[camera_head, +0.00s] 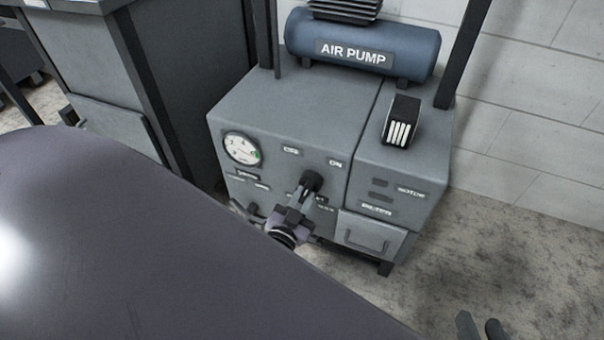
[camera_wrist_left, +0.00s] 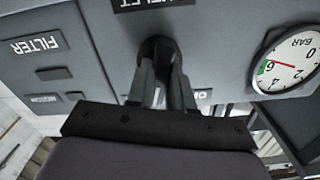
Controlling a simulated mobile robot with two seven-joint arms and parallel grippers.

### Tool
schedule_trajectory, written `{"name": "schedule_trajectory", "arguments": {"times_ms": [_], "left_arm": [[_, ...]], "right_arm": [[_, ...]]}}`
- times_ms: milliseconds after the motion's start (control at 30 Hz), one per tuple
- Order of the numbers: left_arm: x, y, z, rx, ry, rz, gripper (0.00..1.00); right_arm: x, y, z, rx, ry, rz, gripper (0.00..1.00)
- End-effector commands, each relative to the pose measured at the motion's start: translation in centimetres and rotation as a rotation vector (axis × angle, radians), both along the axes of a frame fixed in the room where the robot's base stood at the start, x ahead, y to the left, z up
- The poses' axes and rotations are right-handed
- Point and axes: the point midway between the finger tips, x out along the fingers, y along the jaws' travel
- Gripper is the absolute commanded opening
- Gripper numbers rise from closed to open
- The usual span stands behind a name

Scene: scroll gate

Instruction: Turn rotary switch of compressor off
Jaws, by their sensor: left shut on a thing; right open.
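The compressor (camera_head: 290,115) is a grey cabinet with a blue tank marked AIR PUMP (camera_head: 362,42) on top. Its rotary switch (camera_head: 312,180) is a dark knob on the front panel, below and between the OFF and ON labels. My left gripper (camera_head: 304,194) reaches the knob and is shut on it. In the left wrist view the fingers (camera_wrist_left: 162,80) close around the dark knob (camera_wrist_left: 157,48), hiding much of it, so its pointing direction cannot be told. My right gripper (camera_head: 481,326) shows only as two fingertips, apart and empty, at the bottom right.
A round pressure gauge (camera_head: 242,149) sits left of the switch; it also shows in the left wrist view (camera_wrist_left: 286,62). A drawer-like panel (camera_head: 368,236) is to the right below. Another grey cabinet (camera_head: 150,70) stands at left. Bare floor (camera_head: 520,260) lies at right.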

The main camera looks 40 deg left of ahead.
Motion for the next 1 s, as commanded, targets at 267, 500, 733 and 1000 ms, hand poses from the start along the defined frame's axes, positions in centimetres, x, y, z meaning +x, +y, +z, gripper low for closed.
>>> {"name": "schedule_trajectory", "arguments": {"times_ms": [267,500,733,1000], "left_arm": [[0.15,-0.09,0.05,-0.256,-0.061,0.0,0.0],[0.19,-0.11,0.06,-0.475,-0.115,0.0,0.0],[0.23,-0.2,0.08,-0.663,-0.16,-0.001,0.0],[0.27,-0.21,0.13,-0.814,-0.198,-0.002,0.0]], "right_arm": [[-0.3,-0.26,-0.32,-0.015,0.009,-0.005,0.43],[-0.47,-0.29,-0.57,-0.015,0.015,-0.005,0.43],[-0.48,-0.23,-0.7,-0.008,0.017,-0.005,0.43],[-0.31,-0.11,-0.64,0.0,0.015,-0.002,0.43]]}}
